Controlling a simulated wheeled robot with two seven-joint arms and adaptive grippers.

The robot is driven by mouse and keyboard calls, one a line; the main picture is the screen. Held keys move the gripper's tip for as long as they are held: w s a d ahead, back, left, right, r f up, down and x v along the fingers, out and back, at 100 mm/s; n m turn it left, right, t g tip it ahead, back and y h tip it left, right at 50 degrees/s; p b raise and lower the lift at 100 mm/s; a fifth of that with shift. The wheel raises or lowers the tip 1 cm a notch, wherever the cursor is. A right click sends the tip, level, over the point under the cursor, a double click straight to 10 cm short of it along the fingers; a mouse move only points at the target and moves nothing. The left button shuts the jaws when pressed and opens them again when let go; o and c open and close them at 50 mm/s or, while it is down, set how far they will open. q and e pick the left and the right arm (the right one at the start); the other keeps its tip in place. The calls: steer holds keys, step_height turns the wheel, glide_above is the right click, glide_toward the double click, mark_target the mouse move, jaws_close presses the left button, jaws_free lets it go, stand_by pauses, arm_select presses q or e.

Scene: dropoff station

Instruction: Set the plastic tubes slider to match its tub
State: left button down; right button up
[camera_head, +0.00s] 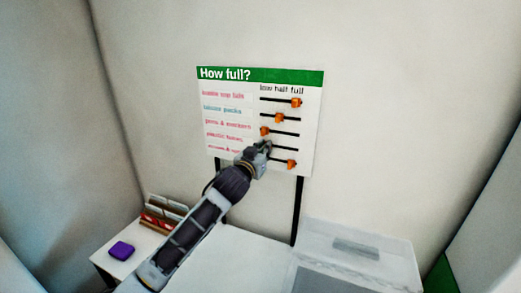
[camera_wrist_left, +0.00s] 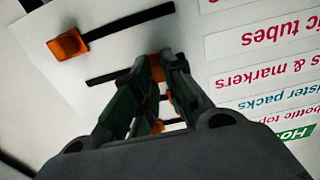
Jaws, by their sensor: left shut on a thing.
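The white board headed "How full?" (camera_head: 225,75) has a row of orange sliders on black bars under "low half full". My left gripper (camera_head: 263,149) reaches the plastic tubes row (camera_head: 225,137) and hides its knob in the head view. In the left wrist view, upside down, the gripper (camera_wrist_left: 160,66) is shut on the orange plastic tubes slider (camera_wrist_left: 156,68). The bar (camera_wrist_left: 110,77) runs out from the knob to one side, so the knob sits near the low end. My right gripper is not in view. I cannot tell which tub holds the plastic tubes.
The last row's knob (camera_wrist_left: 68,44) is close to the gripper. The pens and markers knob (camera_head: 264,132) is just above it. A purple object (camera_head: 121,250) and a container of red items (camera_head: 158,221) are at left.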

arm_select(q)
steer(key=shift+s+d, duration=0.25)
steer(key=shift+d, duration=0.35)
steer(key=shift+s+d, duration=0.25)
steer(key=shift+d, duration=0.35)
steer(key=shift+s+d, duration=0.25)
steer(key=shift+d, duration=0.35)
steer(key=c, duration=1.5)
jaws_free()
steer(key=shift+s, duration=0.1)
steer(key=shift+v, duration=5.95)
steer(key=shift+a+f, duration=0.1)
steer(key=shift+f, duration=0.05)
